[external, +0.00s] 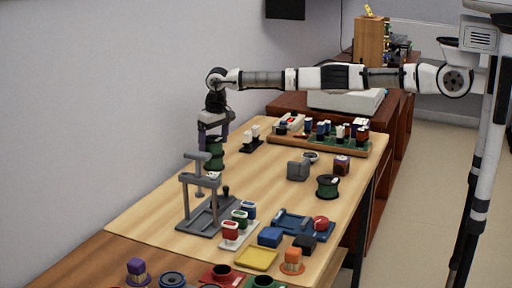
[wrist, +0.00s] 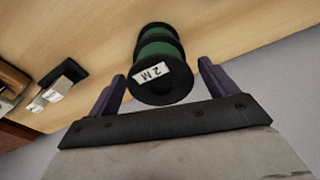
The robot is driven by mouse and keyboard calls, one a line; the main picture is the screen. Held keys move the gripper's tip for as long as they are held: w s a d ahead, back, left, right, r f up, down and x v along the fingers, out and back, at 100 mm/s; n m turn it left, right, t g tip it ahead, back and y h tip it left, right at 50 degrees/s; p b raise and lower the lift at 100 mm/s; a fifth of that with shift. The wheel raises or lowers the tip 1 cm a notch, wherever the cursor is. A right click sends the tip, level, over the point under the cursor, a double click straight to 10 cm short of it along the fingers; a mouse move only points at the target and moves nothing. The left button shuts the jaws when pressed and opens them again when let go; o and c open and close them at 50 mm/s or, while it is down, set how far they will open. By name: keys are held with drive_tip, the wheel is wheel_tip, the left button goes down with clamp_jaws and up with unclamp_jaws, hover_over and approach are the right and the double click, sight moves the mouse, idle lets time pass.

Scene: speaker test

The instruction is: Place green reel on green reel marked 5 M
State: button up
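A green reel with black flanges (wrist: 160,52) and a white label reading "2 M" stands between the purple fingers of my gripper (wrist: 162,68). In the external view this reel (external: 213,155) shows two green bands; I cannot tell if it is one reel or two stacked. My gripper (external: 215,134) points down around its top, at the far left of the table. The fingers are apart, with a slim gap beside the flange. Another green reel (external: 327,188) stands on the table at the right; its marking is too small to read.
A grey frame stand (external: 205,215) is just in front of the gripper. Beside it are a white tray with several coloured pieces (external: 238,228) and a blue tray (external: 300,224). A long wooden tray (external: 330,146) is behind.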

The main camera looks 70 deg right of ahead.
sight(217, 139)
drive_tip(key=shift+r, duration=0.15)
wheel_tip(217, 139, up, 12)
drive_tip(key=s+b, duration=0.1)
drive_tip(key=b, duration=0.2)
drive_tip(key=shift+s+a, duration=0.2)
idle(0.4)
